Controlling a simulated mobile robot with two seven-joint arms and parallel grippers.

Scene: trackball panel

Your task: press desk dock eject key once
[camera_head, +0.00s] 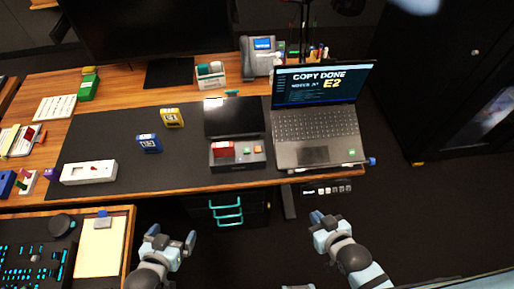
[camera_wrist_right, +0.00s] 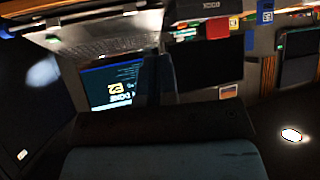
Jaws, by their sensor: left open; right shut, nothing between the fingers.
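The dark dock box (camera_head: 237,163) stands at the desk's front middle. A red block (camera_head: 223,149) sits in its left part, with a small green key (camera_head: 246,151) and an orange key (camera_head: 258,149) to its right. I cannot read which key is eject. The laptop (camera_head: 315,125) beside it shows "COPY DONE" and "E2"; its screen also shows in the right wrist view (camera_wrist_right: 112,86). My left gripper (camera_head: 174,243) is open and empty, in front of the desk, below left of the dock. My right gripper (camera_head: 323,219) is shut and empty, in front of the desk below the laptop.
A blue block (camera_head: 149,143), a yellow block (camera_head: 172,118) and a white panel (camera_head: 89,172) lie on the black mat (camera_head: 105,138). A telephone (camera_head: 261,55) stands behind. A drawer unit with teal handles (camera_head: 228,211) is under the desk. A side table with a clipboard (camera_head: 100,246) is at lower left.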

